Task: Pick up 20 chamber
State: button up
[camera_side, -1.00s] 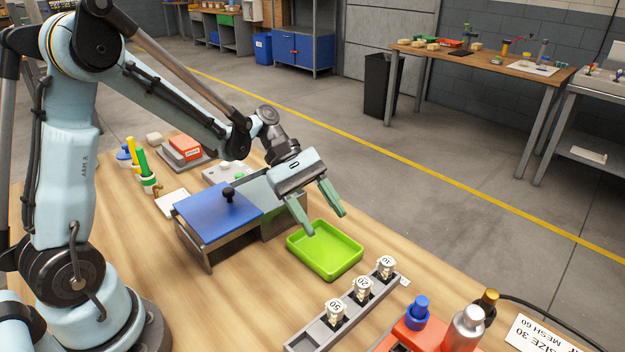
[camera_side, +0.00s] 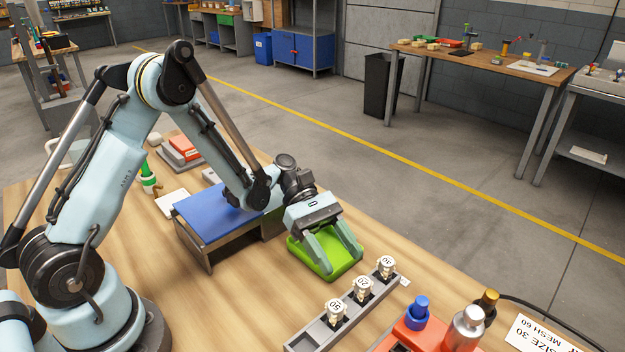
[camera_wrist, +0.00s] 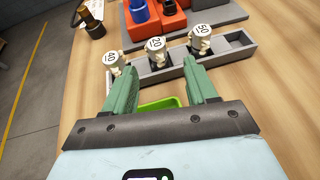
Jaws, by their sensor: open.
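The 20 chamber (camera_side: 363,287) is a small whitish cylinder with a "20" cap, standing upright in the middle of a grey rack (camera_side: 316,331). In the wrist view the 20 chamber (camera_wrist: 157,52) also stands between two similar chambers. My gripper (camera_side: 344,262) is open and empty above the green tray, short of the rack. In the wrist view its fingers (camera_wrist: 161,70) point towards the rack, apart from the 20 chamber.
The green tray (camera_side: 298,256) lies beneath my gripper. Beyond the rack are an orange block (camera_side: 413,338) with a blue-capped item and a silver bottle (camera_side: 464,330). A label card (camera_side: 541,336) lies near the right edge.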

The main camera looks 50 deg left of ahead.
aim_at(362, 292)
jog(key=shift+x, duration=2.6)
jog(key=shift+w+a+f, duration=0.1)
jog(key=shift+w+f, duration=0.05)
jog(key=shift+w, duration=0.05)
grip_shut()
